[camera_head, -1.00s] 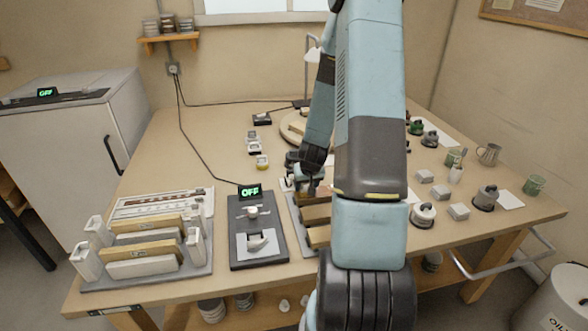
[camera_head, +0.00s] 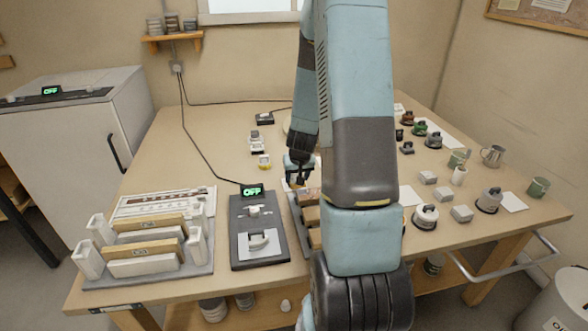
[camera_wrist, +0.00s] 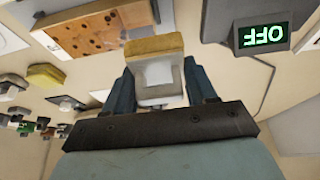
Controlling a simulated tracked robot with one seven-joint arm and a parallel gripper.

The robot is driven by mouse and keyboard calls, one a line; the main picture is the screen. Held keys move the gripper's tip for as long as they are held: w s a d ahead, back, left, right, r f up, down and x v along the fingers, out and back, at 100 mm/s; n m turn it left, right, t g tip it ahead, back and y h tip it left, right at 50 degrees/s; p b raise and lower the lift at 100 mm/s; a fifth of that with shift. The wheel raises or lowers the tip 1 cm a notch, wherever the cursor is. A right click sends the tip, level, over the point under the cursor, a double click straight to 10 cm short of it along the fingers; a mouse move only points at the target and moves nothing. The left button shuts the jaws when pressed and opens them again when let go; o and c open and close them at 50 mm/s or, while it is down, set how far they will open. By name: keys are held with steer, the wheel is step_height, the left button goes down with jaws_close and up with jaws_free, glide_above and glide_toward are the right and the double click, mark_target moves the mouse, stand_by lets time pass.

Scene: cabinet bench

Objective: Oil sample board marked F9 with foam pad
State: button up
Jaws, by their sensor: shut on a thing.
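My gripper (camera_head: 297,183) is over the tray right of the OFF-display device in the head view. In the wrist view my gripper (camera_wrist: 162,88) is shut on a small pale block with a yellowish foam-like pad (camera_wrist: 155,47). A brown wooden board (camera_wrist: 98,30) with dark spots lies beyond the pad in the wrist view, and it has a label too small to read. Boards also show in the tray in the head view (camera_head: 313,215), partly hidden by my arm. I cannot tell which board is F9, or whether the pad touches one.
The device (camera_head: 258,232) with an OFF display stands left of the tray. A rack (camera_head: 148,262) with upright boards is at the front left. Small pad-like blocks (camera_head: 264,162) stand behind. Mugs, jars and grey blocks (camera_head: 428,177) fill the right side.

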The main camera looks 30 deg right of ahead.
steer(key=shift+r, duration=1.65)
steer(key=shift+a, duration=0.1)
